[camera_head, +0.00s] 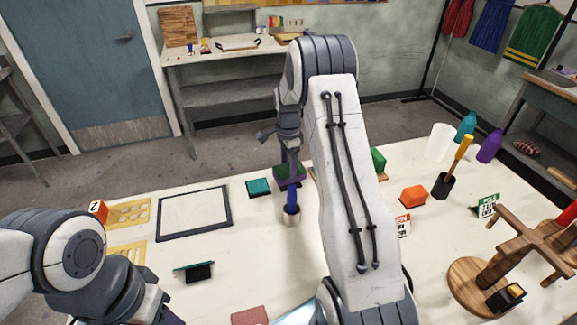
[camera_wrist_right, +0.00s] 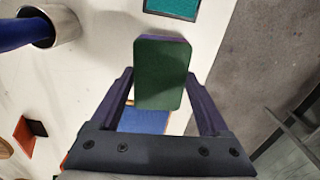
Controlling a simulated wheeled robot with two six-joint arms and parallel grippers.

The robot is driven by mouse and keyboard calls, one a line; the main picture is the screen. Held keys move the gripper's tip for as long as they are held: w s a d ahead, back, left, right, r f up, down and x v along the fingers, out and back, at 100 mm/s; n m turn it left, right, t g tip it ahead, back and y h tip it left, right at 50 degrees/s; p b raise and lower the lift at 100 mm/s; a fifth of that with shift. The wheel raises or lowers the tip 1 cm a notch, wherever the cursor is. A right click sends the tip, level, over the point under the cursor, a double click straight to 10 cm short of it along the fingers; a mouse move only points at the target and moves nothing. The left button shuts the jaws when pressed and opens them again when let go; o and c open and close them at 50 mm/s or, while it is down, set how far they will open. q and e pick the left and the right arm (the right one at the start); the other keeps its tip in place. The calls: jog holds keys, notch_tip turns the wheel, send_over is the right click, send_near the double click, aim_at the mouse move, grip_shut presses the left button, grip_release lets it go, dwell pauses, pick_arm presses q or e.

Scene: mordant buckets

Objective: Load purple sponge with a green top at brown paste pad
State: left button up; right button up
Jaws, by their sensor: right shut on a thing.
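The purple sponge with a green top (camera_head: 289,173) is in my right gripper (camera_head: 288,160), above the far part of the white table. The right wrist view shows its green face (camera_wrist_right: 162,75) and a thin purple edge, between the two fingers of the gripper (camera_wrist_right: 160,84). A flat reddish-brown pad (camera_head: 250,316) lies at the table's front edge; I cannot tell if it is the brown paste pad. My right arm hides part of the table's middle. My left arm shows at the lower left, but its gripper is out of view.
A teal pad (camera_head: 258,187) lies left of the held sponge; a metal cup (camera_head: 291,217) with a blue handle stands in front. A blue surface (camera_wrist_right: 145,120) shows beneath. A framed white sheet (camera_head: 194,212) lies left.

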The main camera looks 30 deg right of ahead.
aim_at(288, 169)
jog(key=shift+f+b, duration=0.3)
jog(key=shift+f, duration=0.2)
dwell(0.7)
jog(key=shift+f, duration=0.1)
dwell(1.0)
jog(key=shift+r+p, duration=3)
jog(key=shift+r, duration=0.6)
